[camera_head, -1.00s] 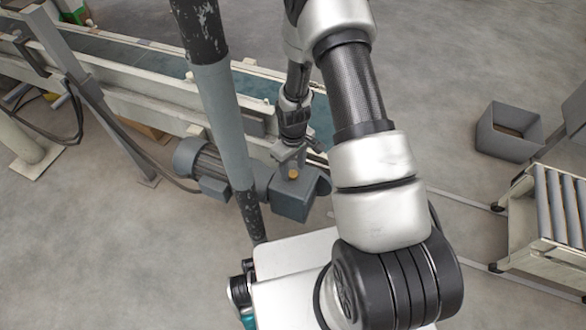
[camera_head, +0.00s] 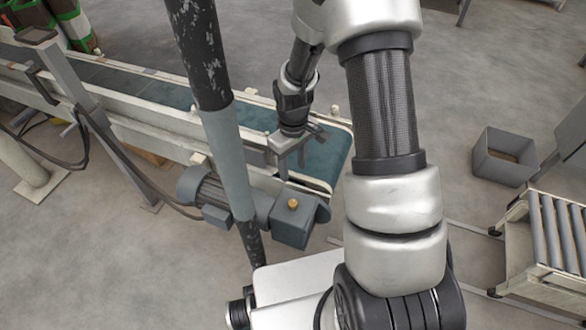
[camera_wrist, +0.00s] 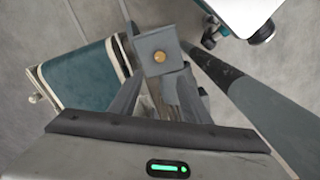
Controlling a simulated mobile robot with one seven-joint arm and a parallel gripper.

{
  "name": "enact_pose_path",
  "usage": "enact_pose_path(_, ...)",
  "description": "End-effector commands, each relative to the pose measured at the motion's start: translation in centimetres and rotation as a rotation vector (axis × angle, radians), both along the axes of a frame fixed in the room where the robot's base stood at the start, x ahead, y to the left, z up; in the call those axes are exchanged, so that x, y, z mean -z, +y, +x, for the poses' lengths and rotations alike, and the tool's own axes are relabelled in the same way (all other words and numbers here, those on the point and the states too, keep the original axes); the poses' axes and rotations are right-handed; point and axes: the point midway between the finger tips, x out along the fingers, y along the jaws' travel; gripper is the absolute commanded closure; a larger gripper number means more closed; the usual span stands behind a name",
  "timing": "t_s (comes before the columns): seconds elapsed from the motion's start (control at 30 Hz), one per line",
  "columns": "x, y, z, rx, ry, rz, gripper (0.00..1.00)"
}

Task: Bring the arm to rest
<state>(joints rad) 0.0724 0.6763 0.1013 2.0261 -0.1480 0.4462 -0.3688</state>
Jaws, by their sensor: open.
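My arm reaches from the lower right of the head view up and over toward the conveyor. My gripper (camera_head: 291,165) points down above the end of the conveyor belt (camera_head: 325,152), close to the grey motor gearbox (camera_head: 294,228). Its fingers are apart, with nothing seen between them. In the wrist view my gripper (camera_wrist: 157,98) is partly dark, and the gearbox with its brass-coloured cap (camera_wrist: 159,56) shows just beyond the fingers. The belt (camera_wrist: 85,78) lies to the left there. I cannot tell the height of the fingers above the belt.
A blue-grey post with black ends (camera_head: 222,150) stands left of my arm, and crosses the right of the wrist view (camera_wrist: 262,110). A grey open bin (camera_head: 503,160) and a roller stand (camera_head: 545,235) are at the right. The floor between conveyor and bin is clear.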

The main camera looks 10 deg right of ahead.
Motion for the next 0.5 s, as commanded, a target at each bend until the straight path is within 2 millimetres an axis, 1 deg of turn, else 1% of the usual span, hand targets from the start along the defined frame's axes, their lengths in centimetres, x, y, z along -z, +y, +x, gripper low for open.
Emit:
enact_pose_path(0.4, 0.0, 0.0, 0.0, 0.0, -0.001, 0.0, 0.57)
enact_pose_path(0.47, -0.4, 0.0, 0.1, 0.002, -0.005, -0.002, 0.57)
enact_pose_path(0.5, -1.0, -0.1, 0.1, 0.007, -0.012, -0.003, 0.57)
